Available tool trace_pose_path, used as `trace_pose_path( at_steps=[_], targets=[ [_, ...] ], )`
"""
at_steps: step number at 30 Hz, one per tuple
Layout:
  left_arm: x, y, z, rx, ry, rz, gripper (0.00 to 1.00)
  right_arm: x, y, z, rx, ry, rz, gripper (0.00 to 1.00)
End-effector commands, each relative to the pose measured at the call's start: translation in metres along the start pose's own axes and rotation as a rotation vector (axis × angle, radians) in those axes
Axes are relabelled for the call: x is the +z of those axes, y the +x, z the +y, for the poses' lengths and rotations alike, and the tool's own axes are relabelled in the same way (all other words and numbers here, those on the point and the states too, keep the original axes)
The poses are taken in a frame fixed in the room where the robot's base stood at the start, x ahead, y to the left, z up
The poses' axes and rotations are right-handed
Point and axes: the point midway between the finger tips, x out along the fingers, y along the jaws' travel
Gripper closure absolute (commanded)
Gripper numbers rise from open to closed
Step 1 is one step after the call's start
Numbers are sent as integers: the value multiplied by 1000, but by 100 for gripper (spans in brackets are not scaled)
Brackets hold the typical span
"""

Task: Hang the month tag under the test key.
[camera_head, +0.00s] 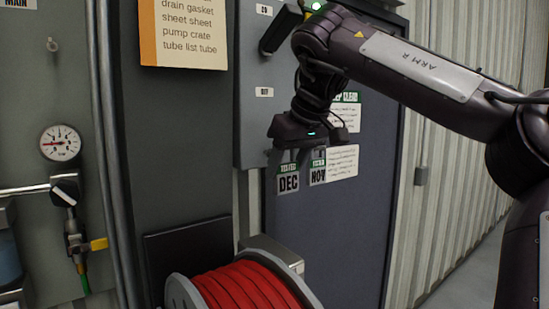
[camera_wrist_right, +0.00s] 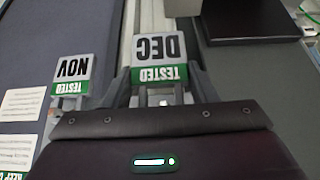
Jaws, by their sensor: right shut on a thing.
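My right gripper (camera_head: 287,160) is shut on a month tag marked DEC (camera_head: 288,182), white with a green TESTED band. In the right wrist view the DEC tag (camera_wrist_right: 158,60) shows upside down between the two fingers (camera_wrist_right: 160,90). A second tag marked NOV (camera_head: 318,173) is just right of it in the head view; it also shows left of the gripper in the right wrist view (camera_wrist_right: 70,70). What bears the NOV tag is hidden. I cannot single out the test key for certain. My left gripper is not in view.
A grey cabinet (camera_head: 252,130) with small white labels and a black handle (camera_head: 281,31) stands behind my right arm. A dark door (camera_head: 335,230) carries paper notices. A red hose reel (camera_head: 245,285) is below. A pressure gauge (camera_head: 60,143) and valves are at left.

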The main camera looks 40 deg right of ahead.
Motion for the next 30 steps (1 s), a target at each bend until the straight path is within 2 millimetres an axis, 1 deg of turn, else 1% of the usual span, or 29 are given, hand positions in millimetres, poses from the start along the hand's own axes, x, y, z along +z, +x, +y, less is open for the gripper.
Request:
trace_pose_path(
  at_steps=[5, 9, 11, 12, 15, 23, 27, 28, 30],
  targets=[
    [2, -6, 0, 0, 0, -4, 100, -10, 6, 0, -1, 2, -2, 60],
    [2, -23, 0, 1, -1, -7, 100, -32, 15, 1, 1, 1, -5, 60],
    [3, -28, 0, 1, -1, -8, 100, -40, 20, 1, 0, 2, -5, 60],
    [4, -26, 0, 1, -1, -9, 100, -36, 26, 1, -3, 2, -4, 60],
    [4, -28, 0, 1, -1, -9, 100, -32, 30, 0, -2, 0, -1, 60],
    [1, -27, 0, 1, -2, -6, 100, -31, 32, 0, 0, 1, 0, 60],
    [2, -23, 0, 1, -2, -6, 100, -29, 36, 0, 0, 1, 0, 60],
    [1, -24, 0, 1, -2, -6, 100, -29, 35, 0, 0, 1, 0, 45],
    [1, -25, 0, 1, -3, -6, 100, -30, 34, 0, 0, 1, 0, 36]
  ],
)
